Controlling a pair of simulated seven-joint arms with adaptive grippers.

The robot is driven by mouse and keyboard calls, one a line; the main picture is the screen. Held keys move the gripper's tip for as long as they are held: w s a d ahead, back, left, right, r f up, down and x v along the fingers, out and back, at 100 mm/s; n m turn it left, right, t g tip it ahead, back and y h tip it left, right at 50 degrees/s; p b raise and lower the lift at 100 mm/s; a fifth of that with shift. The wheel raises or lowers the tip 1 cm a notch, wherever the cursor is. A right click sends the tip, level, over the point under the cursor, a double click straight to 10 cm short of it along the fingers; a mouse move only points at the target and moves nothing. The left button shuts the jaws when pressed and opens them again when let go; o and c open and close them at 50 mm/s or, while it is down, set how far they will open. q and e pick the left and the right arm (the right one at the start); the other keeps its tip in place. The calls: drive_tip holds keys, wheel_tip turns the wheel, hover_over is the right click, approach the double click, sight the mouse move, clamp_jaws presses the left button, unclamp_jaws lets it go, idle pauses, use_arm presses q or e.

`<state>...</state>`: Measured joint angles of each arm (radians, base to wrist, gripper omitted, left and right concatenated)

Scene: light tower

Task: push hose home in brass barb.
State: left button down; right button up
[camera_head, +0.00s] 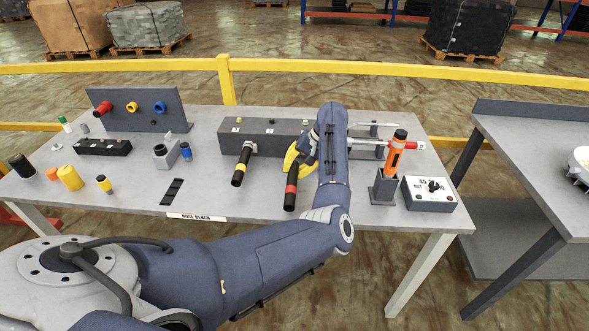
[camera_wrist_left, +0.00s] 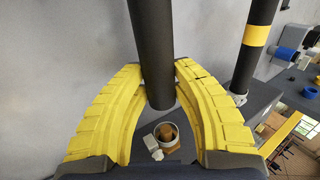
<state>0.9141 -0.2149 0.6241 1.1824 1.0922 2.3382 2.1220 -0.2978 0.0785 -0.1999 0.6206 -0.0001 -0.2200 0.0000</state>
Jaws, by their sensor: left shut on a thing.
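My right gripper is not in view.
A yellow-banded black hose (camera_head: 242,164) sticks out of the block to the left. An orange-and-black tool (camera_head: 395,153) stands in a holder on the right, beside a white control box (camera_head: 430,194). A panel with coloured fittings (camera_head: 134,108) stands back left.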

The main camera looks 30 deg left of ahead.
use_arm(q)
drive_tip(key=shift+w, duration=0.1)
drive_tip(key=shift+w+a, duration=0.35)
drive_tip(key=shift+w, duration=0.3)
drive_tip(key=shift+w+a, duration=0.4)
drive_tip(key=shift+w, duration=0.3)
drive_tip(key=shift+w+a, duration=0.35)
drive_tip(key=shift+w, duration=0.3)
